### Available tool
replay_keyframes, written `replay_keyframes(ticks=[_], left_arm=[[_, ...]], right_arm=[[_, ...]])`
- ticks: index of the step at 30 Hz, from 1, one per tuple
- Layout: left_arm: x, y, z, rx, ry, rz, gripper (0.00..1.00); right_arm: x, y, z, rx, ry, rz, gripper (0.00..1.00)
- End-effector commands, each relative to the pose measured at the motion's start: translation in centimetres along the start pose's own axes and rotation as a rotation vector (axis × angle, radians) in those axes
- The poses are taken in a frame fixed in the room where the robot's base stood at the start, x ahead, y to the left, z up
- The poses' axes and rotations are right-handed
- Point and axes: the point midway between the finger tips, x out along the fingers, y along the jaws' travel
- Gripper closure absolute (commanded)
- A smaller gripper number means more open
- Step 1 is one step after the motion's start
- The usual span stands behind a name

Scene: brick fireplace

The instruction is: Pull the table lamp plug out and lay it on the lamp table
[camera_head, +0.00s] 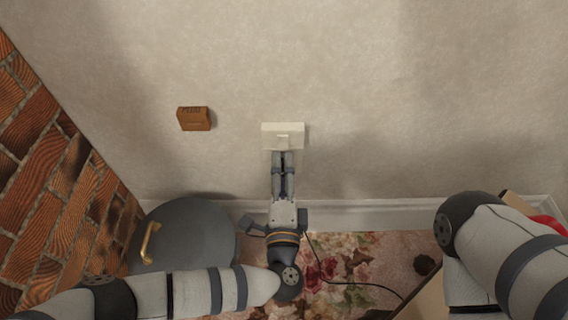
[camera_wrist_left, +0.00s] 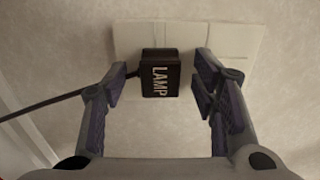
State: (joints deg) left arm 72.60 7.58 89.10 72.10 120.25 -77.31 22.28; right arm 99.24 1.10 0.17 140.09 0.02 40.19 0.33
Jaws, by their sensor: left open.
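The lamp plug (camera_wrist_left: 161,73) is a black block marked "LAMP". It sits against the pale wall socket plate (camera_wrist_left: 220,42), with a dark cord (camera_wrist_left: 55,103) leading off to the left in the wrist view. My left gripper (camera_wrist_left: 160,84) is open, with one finger on each side of the plug and gaps between. In the head view the left gripper (camera_head: 284,160) reaches up to the lower edge of the socket plate (camera_head: 282,128) and hides the plug. I cannot identify the lamp table for sure. My right arm shows at the right; its gripper is out of view.
An orange-brown box (camera_head: 194,118) is on the wall left of the socket. A grey rounded object (camera_head: 190,232) with a brass handle stands by the brick fireplace (camera_head: 45,150). A cord (camera_head: 352,283) lies over the floral carpet (camera_head: 345,255). A beige-edged piece (camera_head: 424,296) stands lower right.

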Motion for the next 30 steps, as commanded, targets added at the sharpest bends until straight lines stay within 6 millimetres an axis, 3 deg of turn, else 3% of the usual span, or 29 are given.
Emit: replay_keyframes(ticks=[6,13,30], left_arm=[[0.0,0.0,0.0,-0.001,0.0,0.0,0.47],[0.0,0.0,0.0,0.0,0.0,0.0,0.99],[-1.7,-0.1,0.0,0.0,0.0,0.001,1.0]], right_arm=[[-0.1,0.0,0.0,0.0,0.001,0.0,1.0],[-0.1,0.0,0.0,0.0,0.001,0.0,1.0],[-0.7,0.0,0.3,0.0,0.011,0.0,1.0]])
